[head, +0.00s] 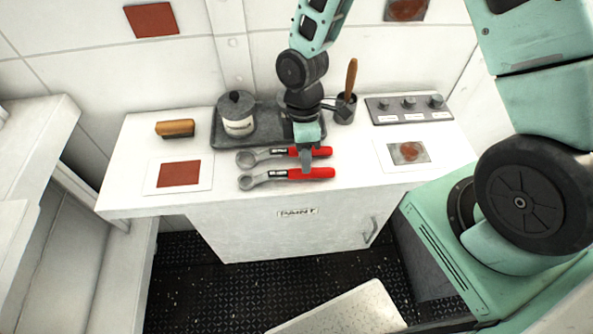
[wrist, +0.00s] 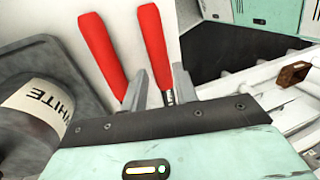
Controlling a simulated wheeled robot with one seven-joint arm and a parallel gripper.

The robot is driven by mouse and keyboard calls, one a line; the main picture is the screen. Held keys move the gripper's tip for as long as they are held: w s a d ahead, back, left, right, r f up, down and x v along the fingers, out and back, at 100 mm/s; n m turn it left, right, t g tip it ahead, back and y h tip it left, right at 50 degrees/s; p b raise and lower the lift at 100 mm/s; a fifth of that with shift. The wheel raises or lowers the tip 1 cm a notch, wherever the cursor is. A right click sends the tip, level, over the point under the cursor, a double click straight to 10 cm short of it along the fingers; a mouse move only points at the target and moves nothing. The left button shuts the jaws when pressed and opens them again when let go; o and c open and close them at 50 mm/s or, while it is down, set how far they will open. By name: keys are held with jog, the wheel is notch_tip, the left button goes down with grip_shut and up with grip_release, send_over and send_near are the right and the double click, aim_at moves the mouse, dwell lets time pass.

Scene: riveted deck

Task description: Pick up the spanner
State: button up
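Two spanners lie side by side on the white counter (head: 225,203), both with red handles and grey ring heads pointing left. The farther spanner (head: 268,154) is partly covered by my gripper; the nearer spanner (head: 275,176) lies in front of it. My gripper (head: 307,168) points down over the red handles. In the wrist view, my gripper (wrist: 160,85) has its two fingers apart, with one red handle (wrist: 151,40) running into the gap between them and the other red handle (wrist: 101,50) outside the left finger. I cannot tell whether either finger touches a handle.
A dark tray (head: 224,142) behind the spanners holds a white-labelled paint can (head: 238,126). A dark pot (head: 345,112) with a wooden-handled tool stands to the right. A knob panel (head: 408,109) is at the back right, and a wooden block brush (head: 175,128) at the left.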

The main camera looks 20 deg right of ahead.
jog(key=shift+p+x, duration=0.4)
jog(key=shift+x, duration=1.3)
jog(key=shift+a, duration=0.1)
grip_shut()
jog(key=shift+r, duration=0.1)
notch_tip(320, 180, up, 10)
jog(key=b, duration=0.1)
jog(key=shift+b, duration=0.4)
